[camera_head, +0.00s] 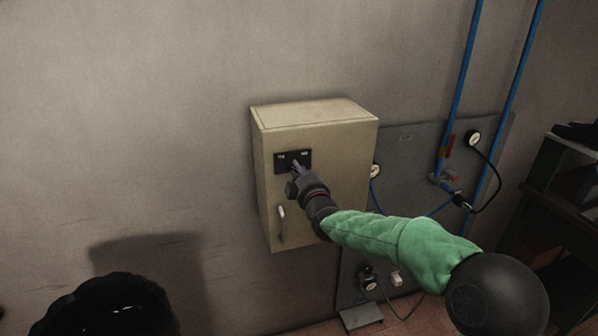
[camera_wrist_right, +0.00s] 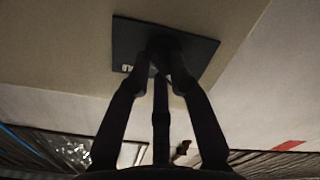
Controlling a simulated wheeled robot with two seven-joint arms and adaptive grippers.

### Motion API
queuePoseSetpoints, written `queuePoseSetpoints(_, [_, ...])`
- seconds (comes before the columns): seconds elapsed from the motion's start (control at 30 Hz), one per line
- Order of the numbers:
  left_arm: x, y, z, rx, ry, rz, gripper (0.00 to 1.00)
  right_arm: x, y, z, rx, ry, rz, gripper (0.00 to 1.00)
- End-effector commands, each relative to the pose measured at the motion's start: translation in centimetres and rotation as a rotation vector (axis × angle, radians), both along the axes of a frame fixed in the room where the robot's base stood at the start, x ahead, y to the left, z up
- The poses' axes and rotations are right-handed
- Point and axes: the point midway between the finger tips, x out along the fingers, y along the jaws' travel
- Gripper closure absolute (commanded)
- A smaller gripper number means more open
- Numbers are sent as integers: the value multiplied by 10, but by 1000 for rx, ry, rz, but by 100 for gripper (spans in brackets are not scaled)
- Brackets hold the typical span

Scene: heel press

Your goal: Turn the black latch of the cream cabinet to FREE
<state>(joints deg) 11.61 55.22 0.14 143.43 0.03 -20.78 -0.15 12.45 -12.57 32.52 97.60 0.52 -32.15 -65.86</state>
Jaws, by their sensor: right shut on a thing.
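The cream cabinet (camera_head: 345,150) is fixed to the wall in the head view. A black plate (camera_head: 284,158) with small white lettering sits on its upper front face; the plate also shows in the wrist view (camera_wrist_right: 125,45). My right gripper (camera_head: 297,168) reaches the plate and is shut on the black latch (camera_wrist_right: 165,45). The fingers and the dark light hide most of the latch, so I cannot tell which way it points. A pale handle (camera_head: 281,224) hangs on the cabinet front below the plate. My left gripper is not in view.
A grey panel (camera_head: 412,165) with gauges, blue pipes (camera_head: 462,85) and hoses is on the wall right of the cabinet. A dark shelf (camera_head: 560,205) stands at the far right. A black round bin-like object (camera_head: 105,305) is at the lower left. The wall left of the cabinet is clear.

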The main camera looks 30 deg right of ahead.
Motion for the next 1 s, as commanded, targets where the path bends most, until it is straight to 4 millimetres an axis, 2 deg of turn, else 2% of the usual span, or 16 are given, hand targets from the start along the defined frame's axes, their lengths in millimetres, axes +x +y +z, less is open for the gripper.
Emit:
queuePoseSetpoints(0.3, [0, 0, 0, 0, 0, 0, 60, 0, 0, -1, -1, 3, 1, 100])
queuePoseSetpoints(0.33, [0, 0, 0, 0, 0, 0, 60, 0, 0, -1, -1, 3, 1, 71])
queuePoseSetpoints(0.4, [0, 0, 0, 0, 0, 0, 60, 0, 0, -1, 0, 2, 1, 55])
queuePoseSetpoints(0.77, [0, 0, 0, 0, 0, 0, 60, -1, 0, 0, 0, 1, 1, 55])
queuePoseSetpoints(1.0, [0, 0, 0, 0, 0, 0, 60, -23, 5, 1, 0, -1, 0, 55])
